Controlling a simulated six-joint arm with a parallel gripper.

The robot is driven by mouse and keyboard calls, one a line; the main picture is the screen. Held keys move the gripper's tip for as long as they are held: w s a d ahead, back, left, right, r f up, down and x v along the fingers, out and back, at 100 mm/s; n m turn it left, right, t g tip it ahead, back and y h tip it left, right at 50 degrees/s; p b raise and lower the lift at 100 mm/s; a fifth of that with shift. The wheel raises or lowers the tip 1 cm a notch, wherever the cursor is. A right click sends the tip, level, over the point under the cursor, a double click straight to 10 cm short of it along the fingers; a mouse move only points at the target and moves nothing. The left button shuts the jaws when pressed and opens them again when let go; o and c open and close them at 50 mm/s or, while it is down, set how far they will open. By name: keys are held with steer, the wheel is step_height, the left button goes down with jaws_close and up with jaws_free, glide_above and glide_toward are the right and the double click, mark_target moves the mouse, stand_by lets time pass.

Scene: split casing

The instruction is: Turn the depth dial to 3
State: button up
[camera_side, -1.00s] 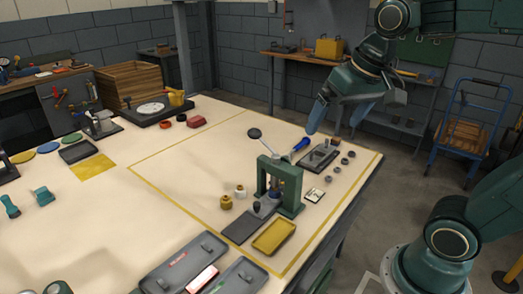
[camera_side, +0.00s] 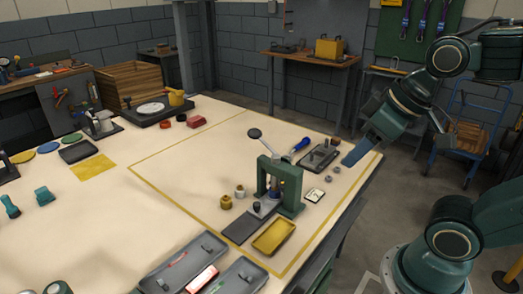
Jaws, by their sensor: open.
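A green press frame (camera_side: 283,186) stands upright on the table, with a lever ending in a black knob (camera_side: 254,133). A small pale card (camera_side: 315,195) with a dark mark like a 2 lies just right of the press. I cannot make out for certain which part is the depth dial. My gripper (camera_side: 350,160) has blue fingers and is low over the table's right edge, right of the press and apart from it. The fingers overlap in this view, and nothing shows between them. It is open.
A dark fixture tray (camera_side: 319,158) and small grey rings (camera_side: 329,178) lie between gripper and press; other rings are hidden. A blue-handled tool (camera_side: 296,146) is behind the press, a yellow tray (camera_side: 273,238) in front, brass and white pieces (camera_side: 226,202) left.

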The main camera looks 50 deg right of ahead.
steer(key=w+d+f+n+g+y, duration=0.15)
steer(key=w+d, duration=0.25)
steer(key=w, duration=0.4)
steer(key=w+d+f+n+g+h, duration=0.1)
steer(key=w+d+n, duration=0.2)
steer(key=w+d, duration=0.35)
steer(key=w+d+f+n+y, duration=0.1)
steer(key=w+d+f+n, duration=0.1)
steer(key=w+d+f, duration=0.2)
steer(key=w+d+f+n+y, duration=0.1)
steer(key=w+d+f, duration=0.3)
steer(key=d+f, duration=0.5)
steer(key=shift+d+f+n+y, duration=0.35)
steer(key=shift+d+n, duration=0.2)
steer(key=shift+f, duration=0.15)
steer(key=x, duration=1.3)
steer(key=shift+w+a+f, duration=0.15)
steer(key=shift+w+f, duration=0.05)
steer(key=shift+w, duration=0.05)
steer(key=c, duration=1)
